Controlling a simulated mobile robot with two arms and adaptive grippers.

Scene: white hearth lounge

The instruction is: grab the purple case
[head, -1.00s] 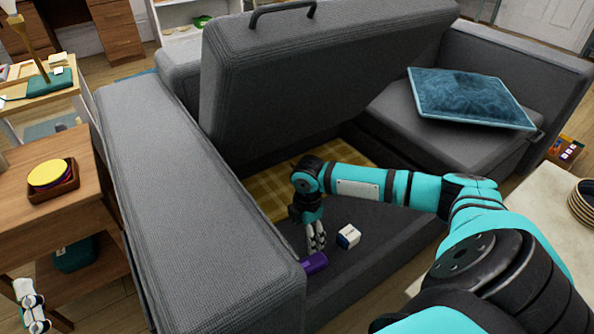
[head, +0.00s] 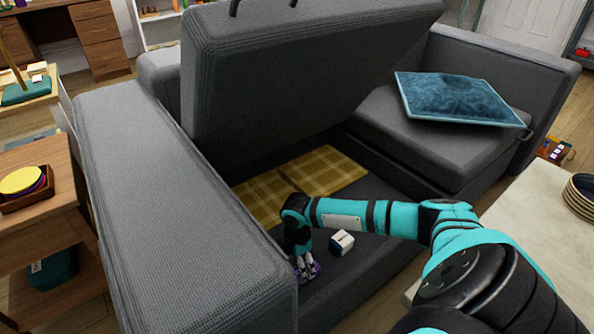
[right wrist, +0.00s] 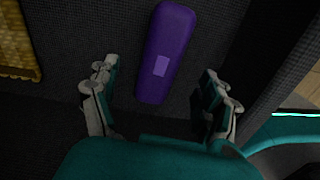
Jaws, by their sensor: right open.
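The purple case (right wrist: 163,50) lies on the dark grey sofa fabric in the right wrist view, long and rounded with a lighter purple patch. In the head view it is mostly hidden behind my right gripper (head: 306,268), beside the sofa's armrest. My right gripper (right wrist: 158,105) is open, its two fingers apart on either side of the case's near end. I cannot tell whether the fingers touch the case; gaps show on both sides. My left gripper is not in view.
A small white box (head: 341,243) sits just right of my right gripper. The sofa's armrest (head: 185,215) rises close on the left. The raised seat (head: 300,80) stands behind, over a compartment with a yellow checked blanket (head: 290,187). A blue pillow (head: 460,98) lies farther right.

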